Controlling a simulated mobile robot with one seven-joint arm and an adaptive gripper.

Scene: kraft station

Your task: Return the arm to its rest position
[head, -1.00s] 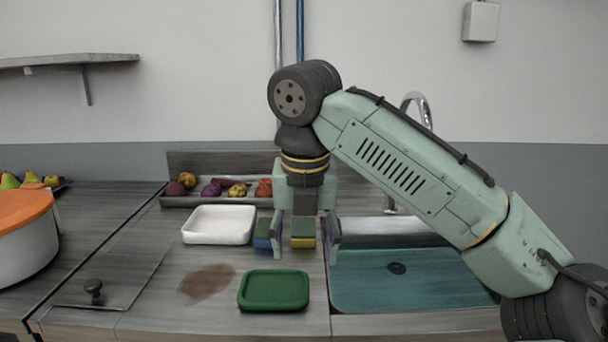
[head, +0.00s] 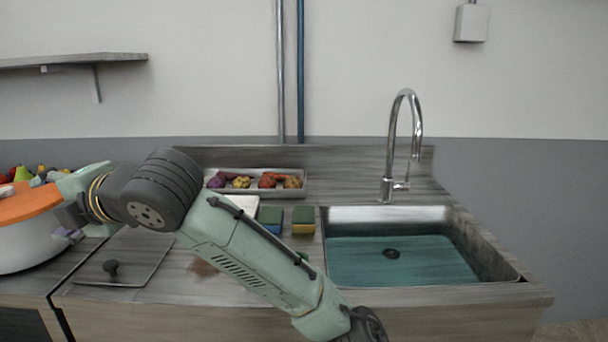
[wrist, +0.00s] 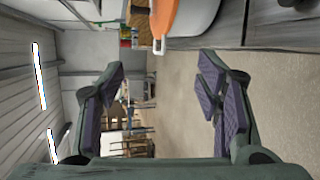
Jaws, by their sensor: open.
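My gripper (head: 62,205) is at the far left in the head view, turned sideways in front of the large white pot (head: 25,248) with the orange lid (head: 25,207). I cannot tell from this view how near it is to the pot. In the wrist view my gripper (wrist: 163,95) is open, with its two purple-padded fingers wide apart and nothing between them. Beyond them are the floor and furniture of the room. My arm reaches from the bottom centre up to the left and covers part of the counter.
The pot edge (wrist: 188,18) shows at the top of the wrist view. Two sponges (head: 271,218) (head: 303,221), a white tray (head: 245,203) and a produce tray (head: 290,192) lie behind my arm. The sink (head: 400,258) and faucet (head: 388,185) on the right are clear. A knobbed lid (head: 112,268) lies front left.

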